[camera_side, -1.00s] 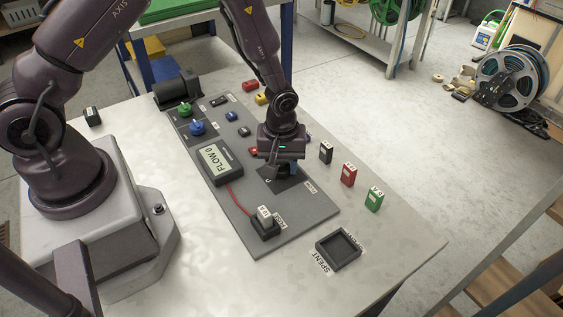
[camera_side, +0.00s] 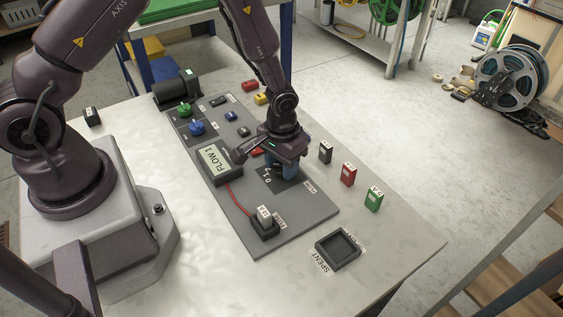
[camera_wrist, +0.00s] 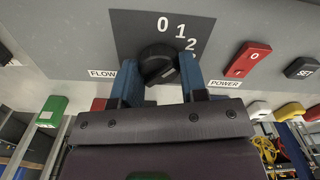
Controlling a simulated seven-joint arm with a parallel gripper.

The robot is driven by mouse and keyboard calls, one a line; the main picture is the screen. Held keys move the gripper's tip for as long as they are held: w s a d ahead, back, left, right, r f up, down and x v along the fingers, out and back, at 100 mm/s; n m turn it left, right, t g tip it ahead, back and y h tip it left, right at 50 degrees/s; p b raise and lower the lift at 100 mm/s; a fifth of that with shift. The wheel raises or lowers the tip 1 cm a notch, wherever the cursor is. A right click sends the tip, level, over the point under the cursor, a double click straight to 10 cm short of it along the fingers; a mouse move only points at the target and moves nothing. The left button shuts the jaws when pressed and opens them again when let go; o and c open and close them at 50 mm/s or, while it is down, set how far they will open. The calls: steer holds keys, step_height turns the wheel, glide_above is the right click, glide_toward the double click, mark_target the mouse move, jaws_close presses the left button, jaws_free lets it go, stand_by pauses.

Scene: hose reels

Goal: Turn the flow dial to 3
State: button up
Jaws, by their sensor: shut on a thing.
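The flow dial (camera_wrist: 158,62) is a black round knob on a dark square plate marked 0, 1, 2 and a further mark partly hidden. My gripper (camera_wrist: 160,88) is shut on the dial, its two blue fingers on either side of it in the wrist view. In the side view my gripper (camera_side: 282,168) is over the dial plate (camera_side: 272,185), and it hides the knob. The display box (camera_side: 217,163) beside it reads "FLOW 1". The dial's pointer is hard to make out in the wrist view.
A red power button (camera_wrist: 248,60) and a dark SET button (camera_wrist: 301,68) sit near the dial. Black, red and green blocks (camera_side: 348,175) stand on the table to the right. A dark tray labelled SPENT (camera_side: 338,249) is at the front. A red cable joins the display to a small black box (camera_side: 265,225).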

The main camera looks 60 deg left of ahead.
steer(key=m, duration=0.4)
steer(key=shift+d+m, duration=0.1)
steer(key=shift+m, duration=2.8)
steer(key=o, duration=0.9)
step_height(320, 180, up, 13)
